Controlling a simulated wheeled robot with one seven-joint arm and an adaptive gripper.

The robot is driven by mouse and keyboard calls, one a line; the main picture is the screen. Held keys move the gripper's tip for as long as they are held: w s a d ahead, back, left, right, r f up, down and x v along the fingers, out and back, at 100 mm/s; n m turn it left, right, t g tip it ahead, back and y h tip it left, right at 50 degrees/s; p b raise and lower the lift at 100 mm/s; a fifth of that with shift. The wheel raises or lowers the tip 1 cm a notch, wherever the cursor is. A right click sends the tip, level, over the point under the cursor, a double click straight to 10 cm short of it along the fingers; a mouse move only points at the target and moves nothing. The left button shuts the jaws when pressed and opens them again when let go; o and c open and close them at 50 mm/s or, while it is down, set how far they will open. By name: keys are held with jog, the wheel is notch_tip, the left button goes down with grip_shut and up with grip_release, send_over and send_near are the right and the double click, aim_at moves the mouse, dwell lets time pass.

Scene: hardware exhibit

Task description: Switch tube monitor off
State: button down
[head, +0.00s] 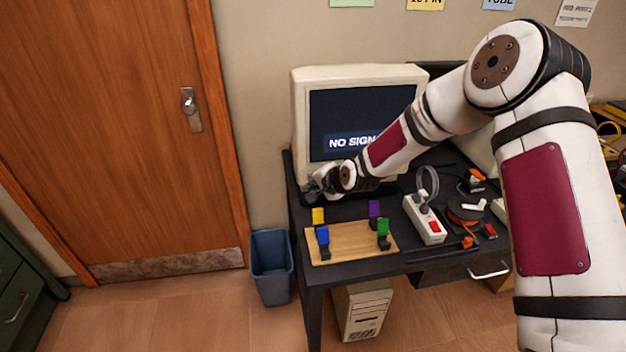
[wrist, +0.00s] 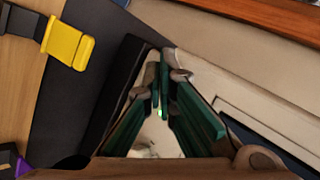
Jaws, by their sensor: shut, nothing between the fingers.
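The tube monitor (head: 302,110) is a beige CRT at the back of the dark desk. Its screen (head: 335,110) is lit dark blue with white "NO SIGN..." lettering, the end hidden by my arm. My gripper (head: 318,186) is at the lower left front of the monitor. In the wrist view my gripper (wrist: 166,78) is shut and empty, its green-padded fingers close to the beige casing (wrist: 262,78). A small green glow (wrist: 158,112) shows between the fingers. I cannot tell whether the fingertips touch the casing, and no power button is clearly visible.
A wooden board (head: 345,245) with several coloured clips lies in front of my gripper. A yellow clip (wrist: 68,40) shows in the wrist view. A white power strip (head: 425,220) with a red switch stands to the right. A blue bin (head: 271,268) stands left of the desk.

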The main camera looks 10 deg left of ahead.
jog(key=shift+w+a, duration=0.1)
jog(key=shift+w, duration=0.25)
jog(key=shift+w+b, duration=0.15)
jog(key=shift+b, duration=0.2)
dwell(0.4)
jog(key=shift+s+p, duration=0.4)
jog(key=shift+s, duration=0.2)
jog(key=s+d+p, duration=0.2)
jog(key=s+p, duration=0.1)
jog(key=s, duration=0.2)
jog(key=shift+s+p, duration=0.4)
